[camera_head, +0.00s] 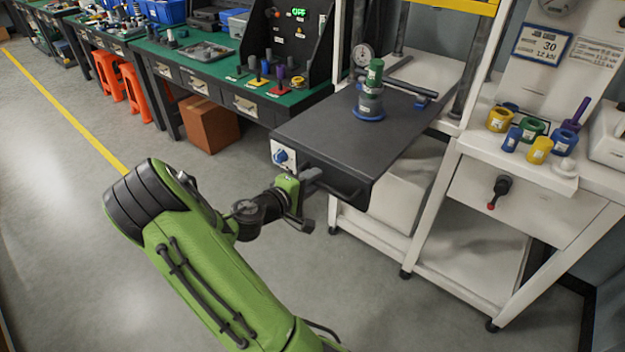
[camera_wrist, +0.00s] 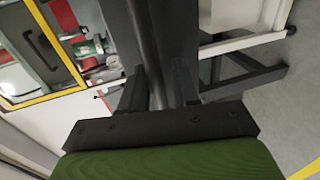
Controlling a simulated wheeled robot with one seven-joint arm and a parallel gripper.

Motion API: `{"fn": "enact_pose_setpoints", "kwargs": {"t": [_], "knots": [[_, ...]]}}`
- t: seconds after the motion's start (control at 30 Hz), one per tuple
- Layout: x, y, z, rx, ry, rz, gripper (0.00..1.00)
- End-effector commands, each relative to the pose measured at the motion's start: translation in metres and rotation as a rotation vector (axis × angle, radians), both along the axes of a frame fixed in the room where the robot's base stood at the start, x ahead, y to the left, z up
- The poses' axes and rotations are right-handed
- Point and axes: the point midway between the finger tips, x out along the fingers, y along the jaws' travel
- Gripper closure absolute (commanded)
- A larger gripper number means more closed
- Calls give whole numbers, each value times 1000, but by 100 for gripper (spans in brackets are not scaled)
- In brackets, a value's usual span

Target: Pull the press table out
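The press table (camera_head: 345,135) is a dark grey slab that juts out from the white press frame, over the aisle side. A dark bar handle (camera_head: 343,188) runs along its front edge; the handle also shows in the wrist view (camera_wrist: 152,45). My gripper (camera_head: 312,180) is at the left part of this handle. In the wrist view its two fingers (camera_wrist: 160,85) stand close on either side of the dark bar and appear shut on it. A blue-and-green cylindrical fixture (camera_head: 370,98) stands upright on the slab.
A white side bench (camera_head: 480,140) with several coloured rings and cylinders stands at the right. A green-topped workbench (camera_head: 300,97) is close at the back left, with a cardboard box (camera_head: 208,125) under it. The grey floor in front and left is free.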

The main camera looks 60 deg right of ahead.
Motion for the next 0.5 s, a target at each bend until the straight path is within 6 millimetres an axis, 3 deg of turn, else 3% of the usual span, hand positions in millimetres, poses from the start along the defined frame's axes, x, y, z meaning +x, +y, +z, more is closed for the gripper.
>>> {"fn": "enact_pose_setpoints", "kwargs": {"t": [0.33,0.5], "knots": [[0,0,2,-5,0,1,62],[5,22,7,-4,1,6,62]]}}
